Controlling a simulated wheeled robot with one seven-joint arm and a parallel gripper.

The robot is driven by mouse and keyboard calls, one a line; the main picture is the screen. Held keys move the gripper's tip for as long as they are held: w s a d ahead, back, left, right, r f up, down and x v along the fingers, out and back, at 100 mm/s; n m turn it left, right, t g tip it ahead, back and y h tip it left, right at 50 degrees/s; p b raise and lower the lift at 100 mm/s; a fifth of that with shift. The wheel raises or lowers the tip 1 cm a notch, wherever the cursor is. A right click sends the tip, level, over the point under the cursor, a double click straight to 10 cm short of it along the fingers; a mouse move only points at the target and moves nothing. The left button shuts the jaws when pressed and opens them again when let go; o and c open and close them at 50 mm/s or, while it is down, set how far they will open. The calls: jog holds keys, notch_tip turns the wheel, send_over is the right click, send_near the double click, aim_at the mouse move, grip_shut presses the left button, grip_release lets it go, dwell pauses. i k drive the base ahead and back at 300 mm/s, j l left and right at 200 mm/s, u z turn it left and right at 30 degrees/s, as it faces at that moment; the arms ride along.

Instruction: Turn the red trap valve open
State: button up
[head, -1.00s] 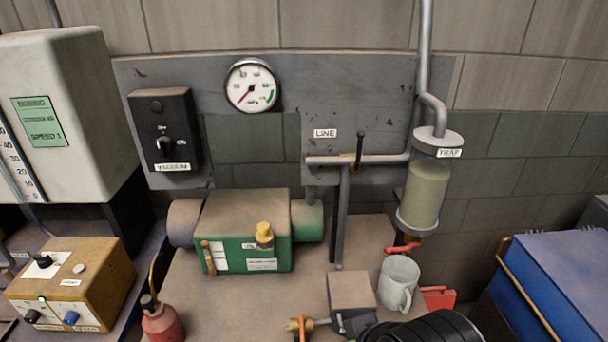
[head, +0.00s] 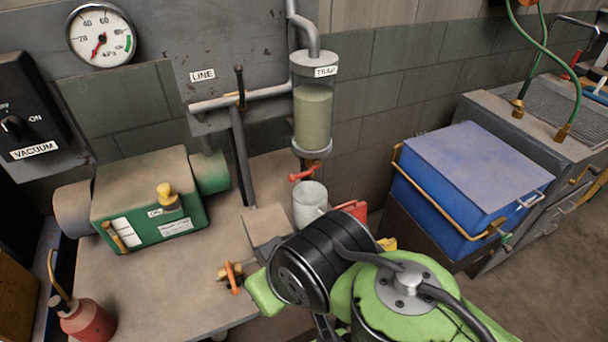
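The red trap valve handle (head: 304,172) is under the trap (head: 313,118), a clear cylinder with cloudy greenish content and a TRAP label, fixed by the grey panel. The handle lies roughly level, pointing left. A pale mug (head: 309,203) stands on the bench just below the valve. My green and black arm enters at the bottom right, in front of the mug and below the valve. My gripper's fingers do not show, so I cannot see whether they are open or shut.
A green pump (head: 150,200) stands on the bench (head: 165,292), with a red oil can (head: 85,318) at front left. A red object (head: 351,209) is beside the mug. A blue-lidded box (head: 470,175) is at right. A LINE valve (head: 240,92) sits left of the trap.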

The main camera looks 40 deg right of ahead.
aim_at(306, 173)
jog(key=l+u, duration=0.1)
jog(key=u, duration=0.3)
jog(key=k+u, duration=0.1)
jog(key=u, duration=0.3)
jog(key=l+u, duration=0.1)
jog(key=u, duration=0.3)
jog(key=k+u, duration=0.15)
jog(key=u, duration=0.7)
jog(key=k, duration=0.1)
